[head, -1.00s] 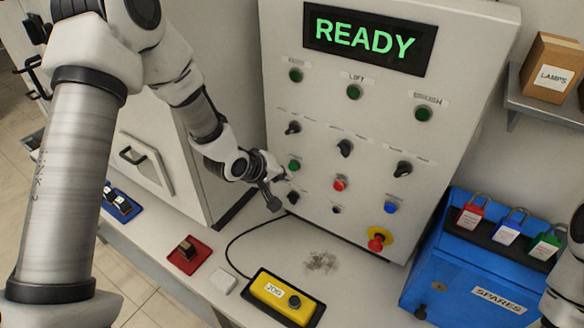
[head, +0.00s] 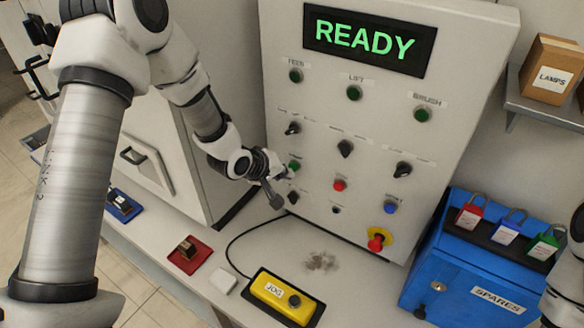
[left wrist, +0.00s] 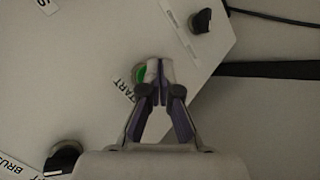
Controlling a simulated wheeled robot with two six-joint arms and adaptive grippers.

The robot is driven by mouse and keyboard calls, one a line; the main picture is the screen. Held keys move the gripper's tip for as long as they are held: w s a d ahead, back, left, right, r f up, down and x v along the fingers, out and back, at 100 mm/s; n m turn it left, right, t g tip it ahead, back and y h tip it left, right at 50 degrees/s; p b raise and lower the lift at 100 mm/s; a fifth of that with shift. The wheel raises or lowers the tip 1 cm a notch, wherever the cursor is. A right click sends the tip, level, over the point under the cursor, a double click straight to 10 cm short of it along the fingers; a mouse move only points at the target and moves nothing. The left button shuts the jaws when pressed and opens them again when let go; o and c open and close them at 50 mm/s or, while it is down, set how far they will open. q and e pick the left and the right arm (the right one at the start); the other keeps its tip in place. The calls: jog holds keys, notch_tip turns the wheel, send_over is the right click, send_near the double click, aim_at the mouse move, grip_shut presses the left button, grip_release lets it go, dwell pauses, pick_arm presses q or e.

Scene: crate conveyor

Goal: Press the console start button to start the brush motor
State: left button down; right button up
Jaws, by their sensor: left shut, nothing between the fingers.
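The console (head: 385,115) stands at the back with a screen (head: 369,40) reading READY in green. The green start button (head: 294,166) is on the left of its lower panel; in the left wrist view the start button (left wrist: 142,74) shows beside a START label (left wrist: 123,88). My left gripper (head: 286,172) is shut and empty, its tips at the button. In the left wrist view the closed fingertips (left wrist: 160,72) cover part of the button; I cannot tell whether they touch it. A part of my right arm shows at the right edge, but its gripper does not.
A red button (head: 339,185), a blue button (head: 390,207) and a red emergency stop (head: 377,243) on yellow are nearby on the panel. A yellow pendant (head: 283,296) lies on the table in front. A blue SPARES box (head: 440,262) with padlocks stands at the right.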

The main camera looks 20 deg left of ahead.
pick_arm(q)
jog(key=shift+w, duration=0.45)
dwell(0.6)
jog(key=shift+s, duration=0.1)
jog(key=shift+s+a, duration=0.1)
jog(key=shift+s, duration=0.65)
jog(key=s, duration=0.3)
jog(key=s+p, duration=0.1)
jog(key=s, duration=0.1)
jog(key=shift+a, duration=0.3)
dwell(0.4)
